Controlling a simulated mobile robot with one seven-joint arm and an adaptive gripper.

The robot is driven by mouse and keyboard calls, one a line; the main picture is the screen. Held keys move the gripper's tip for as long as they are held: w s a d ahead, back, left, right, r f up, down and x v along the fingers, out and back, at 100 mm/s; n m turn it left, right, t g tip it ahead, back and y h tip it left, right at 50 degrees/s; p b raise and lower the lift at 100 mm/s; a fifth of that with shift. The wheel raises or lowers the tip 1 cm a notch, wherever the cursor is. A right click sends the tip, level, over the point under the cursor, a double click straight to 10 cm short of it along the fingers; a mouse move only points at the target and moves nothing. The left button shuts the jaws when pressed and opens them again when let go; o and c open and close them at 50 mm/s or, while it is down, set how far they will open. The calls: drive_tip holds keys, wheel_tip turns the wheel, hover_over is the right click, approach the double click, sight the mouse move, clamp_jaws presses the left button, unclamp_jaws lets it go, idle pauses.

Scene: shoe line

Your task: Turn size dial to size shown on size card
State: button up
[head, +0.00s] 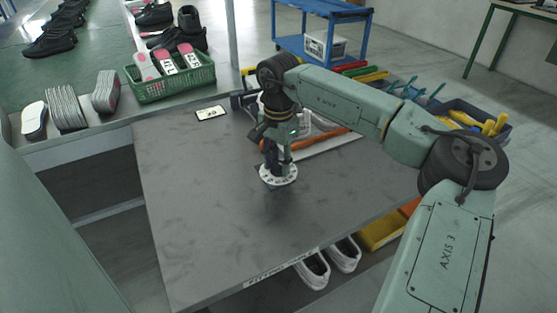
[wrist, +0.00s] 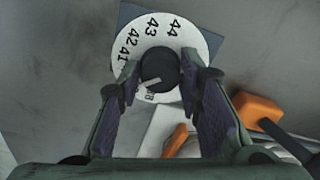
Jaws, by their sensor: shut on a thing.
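The size dial (head: 279,176) is a white disc on the table, below my gripper (head: 277,160). In the wrist view its white face (wrist: 198,42) shows 44, 43, 42 and 41 around the upper left; lower numbers are partly hidden by my fingers. My gripper is shut on the black round knob (wrist: 159,67) at the dial's middle, one finger at each side. A pale pointer bar (wrist: 148,84) on the knob points to the lower left, below 41; its exact number is unclear. The size card (head: 211,113) lies flat near the table's back left; its print is too small to read.
An orange-handled tool (wrist: 258,112) lies close to the dial, to the right in the wrist view. A green basket (head: 172,86) with shoe parts stands behind the table (head: 200,215). The table's front and left are clear.

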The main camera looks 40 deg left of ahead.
sight(278, 164)
drive_tip(key=shift+a+n, duration=0.1)
drive_tip(key=shift+n, duration=1.8)
drive_tip(key=o, duration=1.2)
drive_tip(key=shift+c, duration=0.2)
wheel_tip(278, 164, up, 12)
drive_tip(key=shift+s, duration=0.1)
